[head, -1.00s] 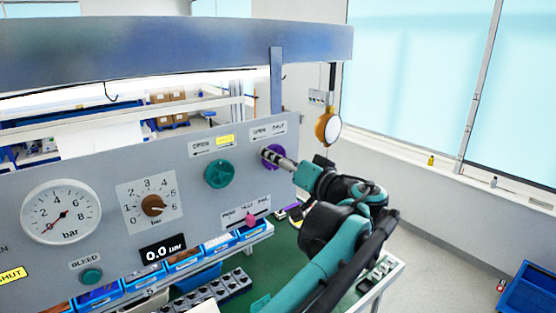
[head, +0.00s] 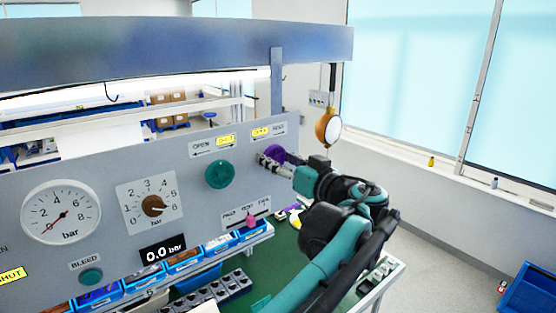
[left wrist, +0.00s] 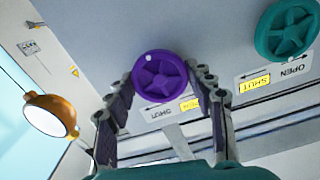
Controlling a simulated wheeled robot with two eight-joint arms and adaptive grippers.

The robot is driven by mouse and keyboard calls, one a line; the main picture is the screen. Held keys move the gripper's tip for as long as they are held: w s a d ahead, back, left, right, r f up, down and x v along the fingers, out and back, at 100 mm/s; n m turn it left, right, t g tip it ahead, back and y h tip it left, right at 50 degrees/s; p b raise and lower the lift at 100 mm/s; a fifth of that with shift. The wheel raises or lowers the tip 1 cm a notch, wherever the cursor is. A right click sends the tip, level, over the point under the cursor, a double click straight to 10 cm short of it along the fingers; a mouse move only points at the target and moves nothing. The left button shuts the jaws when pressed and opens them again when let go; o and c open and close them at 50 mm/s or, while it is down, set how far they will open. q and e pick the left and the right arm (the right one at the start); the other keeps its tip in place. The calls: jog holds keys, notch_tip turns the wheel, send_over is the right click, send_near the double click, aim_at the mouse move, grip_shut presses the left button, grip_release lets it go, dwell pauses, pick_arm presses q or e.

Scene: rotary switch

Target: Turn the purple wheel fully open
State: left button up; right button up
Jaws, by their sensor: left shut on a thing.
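The purple wheel (head: 276,151) is on the right end of the grey panel, partly hidden by my left gripper (head: 267,161) in the head view. In the left wrist view the wheel (left wrist: 160,76) shows its spokes and a small pale dot at its upper left. My left gripper is shut on it, one finger at each side of the rim. The label (head: 268,131) above the wheel has its OPEN side marked yellow and its SHUT side white. My right gripper is not in view.
A teal wheel (head: 219,174) sits just left, its SHUT tag yellow. A pink toggle (head: 251,220), dial (head: 153,205), gauge (head: 61,212) and 0.0 bar display (head: 162,249) are on the panel. An orange-rimmed round lamp or mirror (head: 327,127) hangs to the right.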

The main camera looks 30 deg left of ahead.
pick_arm(q)
jog(key=shift+f, duration=0.1)
jog(key=o, duration=1.2)
jog(key=shift+c, duration=0.2)
jog(key=v, duration=1.2)
jog(key=shift+w, duration=0.1)
